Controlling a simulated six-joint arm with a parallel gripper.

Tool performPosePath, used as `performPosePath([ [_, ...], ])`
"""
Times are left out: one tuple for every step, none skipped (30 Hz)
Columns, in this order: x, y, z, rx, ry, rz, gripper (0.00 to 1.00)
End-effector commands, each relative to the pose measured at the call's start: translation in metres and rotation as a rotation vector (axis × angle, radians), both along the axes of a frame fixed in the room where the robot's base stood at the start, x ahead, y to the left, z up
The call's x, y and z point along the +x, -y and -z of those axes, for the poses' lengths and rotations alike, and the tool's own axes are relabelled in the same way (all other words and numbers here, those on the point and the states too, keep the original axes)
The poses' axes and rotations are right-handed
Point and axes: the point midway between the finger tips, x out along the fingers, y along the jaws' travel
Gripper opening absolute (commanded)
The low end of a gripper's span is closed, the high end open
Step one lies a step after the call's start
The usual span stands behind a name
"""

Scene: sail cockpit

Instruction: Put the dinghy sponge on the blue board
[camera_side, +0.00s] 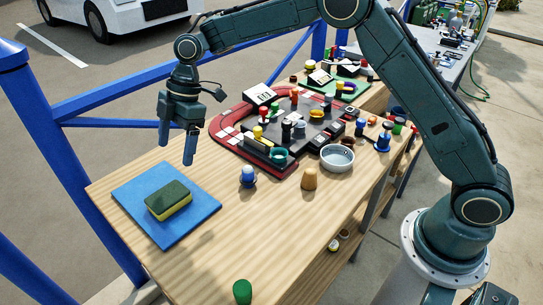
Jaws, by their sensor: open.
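The dinghy sponge (169,201), green on top with a yellow lower layer, lies flat on the blue board (196,230). The blue board is a flat square at the left end of the wooden table. My gripper (176,145) is open and empty, pointing down. In the picture it is above and slightly right of the sponge, apart from it.
A blue-and-white peg figure (248,176), a tan figure (309,178) and a grey bowl (337,157) stand right of the board. A red-edged track board (290,165) with several small pieces lies behind. A green piece (242,291) stands at the front. Blue rails (85,180) border the table's left.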

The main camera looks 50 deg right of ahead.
Motion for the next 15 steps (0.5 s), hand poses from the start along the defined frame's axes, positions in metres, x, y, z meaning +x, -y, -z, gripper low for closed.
performPosePath([
  [-0.002, 0.003, -0.007, -0.002, 0.004, 0.016, 0.80],
  [-0.003, 0.005, -0.010, -0.003, 0.004, 0.028, 0.80],
  [-0.005, 0.008, -0.017, -0.005, 0.006, 0.047, 0.80],
  [-0.008, 0.010, -0.021, -0.007, 0.005, 0.063, 0.80],
  [-0.010, 0.013, -0.027, -0.009, 0.007, 0.080, 0.80],
  [-0.014, 0.017, -0.034, -0.013, 0.008, 0.107, 0.80],
  [-0.017, 0.021, -0.040, -0.015, 0.009, 0.128, 0.80],
  [-0.021, 0.024, -0.047, -0.017, 0.011, 0.150, 0.80],
  [-0.026, 0.029, -0.056, -0.020, 0.012, 0.184, 0.80],
  [-0.030, 0.033, -0.062, -0.022, 0.013, 0.208, 0.80],
  [-0.034, 0.038, -0.068, -0.025, 0.012, 0.235, 0.80],
  [-0.040, 0.043, -0.076, -0.027, 0.014, 0.270, 0.80],
  [-0.045, 0.047, -0.082, -0.029, 0.015, 0.296, 0.80],
  [-0.050, 0.052, -0.088, -0.031, 0.017, 0.323, 0.80],
  [-0.057, 0.057, -0.095, -0.033, 0.017, 0.357, 0.80],
])
